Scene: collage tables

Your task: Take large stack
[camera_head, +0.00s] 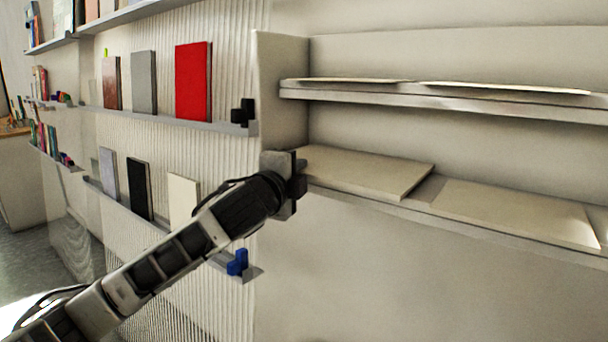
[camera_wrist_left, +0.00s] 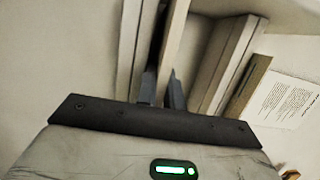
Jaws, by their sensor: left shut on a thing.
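A large flat beige stack (camera_head: 365,170) lies on the lower shelf at the right, its left edge at my left gripper (camera_head: 298,175). A second large flat beige stack (camera_head: 520,212) lies to its right on the same shelf. In the left wrist view, the dark fingers of my left gripper (camera_wrist_left: 162,90) stand on either side of the edge of a pale board (camera_wrist_left: 174,42) and are shut on it. More pale board edges (camera_wrist_left: 228,62) show beside it. I cannot tell how many sheets are between the fingers. My right gripper is not in view.
The upper shelf (camera_head: 450,100) above holds thin flat sheets. A side wall (camera_head: 282,100) stands just left of the stacks. Narrow ledges further left hold a red book (camera_head: 192,82), a grey one (camera_head: 143,82) and other upright books. A blue item (camera_head: 237,262) sits below my arm.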

